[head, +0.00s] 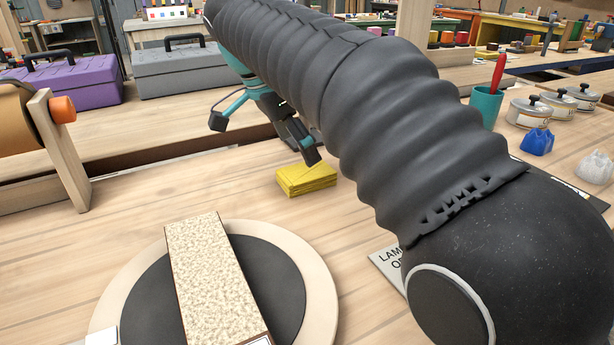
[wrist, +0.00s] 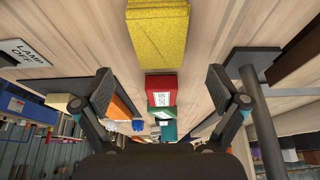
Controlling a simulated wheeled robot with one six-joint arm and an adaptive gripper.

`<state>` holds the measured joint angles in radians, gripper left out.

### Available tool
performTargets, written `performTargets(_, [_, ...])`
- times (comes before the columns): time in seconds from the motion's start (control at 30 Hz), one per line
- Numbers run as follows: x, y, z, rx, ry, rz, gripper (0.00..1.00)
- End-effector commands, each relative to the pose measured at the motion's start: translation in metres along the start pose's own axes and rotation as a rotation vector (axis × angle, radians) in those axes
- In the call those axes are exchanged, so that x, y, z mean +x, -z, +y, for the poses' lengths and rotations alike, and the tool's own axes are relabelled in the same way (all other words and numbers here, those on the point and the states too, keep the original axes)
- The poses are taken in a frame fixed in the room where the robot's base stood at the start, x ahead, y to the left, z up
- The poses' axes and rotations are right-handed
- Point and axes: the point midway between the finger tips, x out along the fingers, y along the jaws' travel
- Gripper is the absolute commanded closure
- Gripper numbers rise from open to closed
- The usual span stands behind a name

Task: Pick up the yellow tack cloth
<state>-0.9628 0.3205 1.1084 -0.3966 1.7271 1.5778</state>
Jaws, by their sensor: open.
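In the wrist view the yellow tack cloth (wrist: 157,38) is at the top middle, beyond the gap between the fingers. My gripper (head: 265,139) is open and empty, above the bench and just up and left of the cloth in the head view. In the wrist view both fingers of my gripper (wrist: 161,88) are spread wide, with the cloth lined up with the gap and not touched.
A round turntable (head: 322,290) carries a speckled board (head: 212,265) in front. A purple toolbox (head: 75,82) and a grey toolbox (head: 180,70) stand behind left. A teal cup (head: 485,106) and several tins stand right. A lamp sign (head: 388,262) lies partly behind my arm.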

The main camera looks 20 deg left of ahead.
Motion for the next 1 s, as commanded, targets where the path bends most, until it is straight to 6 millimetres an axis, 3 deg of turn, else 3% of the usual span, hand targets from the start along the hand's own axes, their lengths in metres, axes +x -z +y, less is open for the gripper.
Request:
performTargets(0.17, [0.010,-0.002,0.001,-0.001,-0.002,0.000,0.03])
performTargets(0.5, [0.052,-0.008,0.001,0.001,-0.001,0.000,0.03])
performTargets(1.0, [0.055,-0.009,0.001,0.000,0.000,0.000,0.03])
